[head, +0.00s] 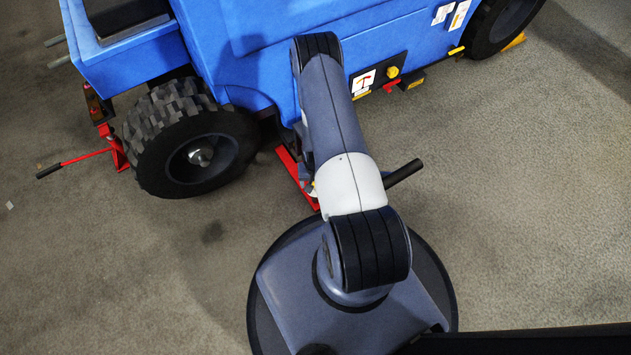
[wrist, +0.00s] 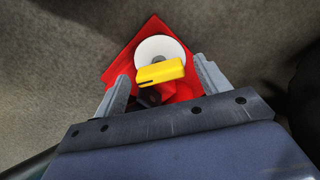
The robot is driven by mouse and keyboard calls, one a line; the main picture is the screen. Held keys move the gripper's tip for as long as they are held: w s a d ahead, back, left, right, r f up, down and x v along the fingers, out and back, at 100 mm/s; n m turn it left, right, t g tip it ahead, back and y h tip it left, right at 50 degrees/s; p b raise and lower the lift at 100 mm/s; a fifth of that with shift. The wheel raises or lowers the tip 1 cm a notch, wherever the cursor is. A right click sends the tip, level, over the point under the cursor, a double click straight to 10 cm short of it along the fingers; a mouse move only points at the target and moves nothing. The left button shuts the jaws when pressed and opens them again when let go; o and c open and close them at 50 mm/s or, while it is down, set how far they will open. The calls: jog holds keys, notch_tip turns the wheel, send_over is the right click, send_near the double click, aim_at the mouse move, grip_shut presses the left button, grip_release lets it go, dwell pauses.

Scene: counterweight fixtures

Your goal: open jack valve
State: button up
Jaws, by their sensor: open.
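In the wrist view my gripper (wrist: 165,90) is open, with one grey finger on each side of a yellow valve handle (wrist: 162,71). The yellow handle lies crosswise in front of a white disc (wrist: 160,48) on a red jack (wrist: 152,30). I see no clear contact between the fingers and the handle. In the head view part of the red jack (head: 296,178) shows beside my arm, next to the blue vehicle. My arm hides the gripper, the valve and most of that jack there.
A blue vehicle (head: 260,45) with a knobbly front tyre (head: 188,138) fills the top. A second red jack (head: 118,150) with a long handle stands at left. A dark bar end (head: 403,173) sticks out right of my arm. Carpeted floor at right is clear.

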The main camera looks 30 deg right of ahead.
notch_tip(320, 180, up, 11)
jog(key=p, duration=0.3)
jog(key=shift+f, duration=0.1)
dwell(0.4)
notch_tip(320, 180, down, 11)
jog(key=b, duration=0.3)
jog(key=shift+f, duration=0.15)
jog(key=shift+r, duration=0.3)
jog(key=shift+m+p, duration=0.3)
jog(key=shift+m, duration=0.1)
jog(key=shift+f, duration=0.15)
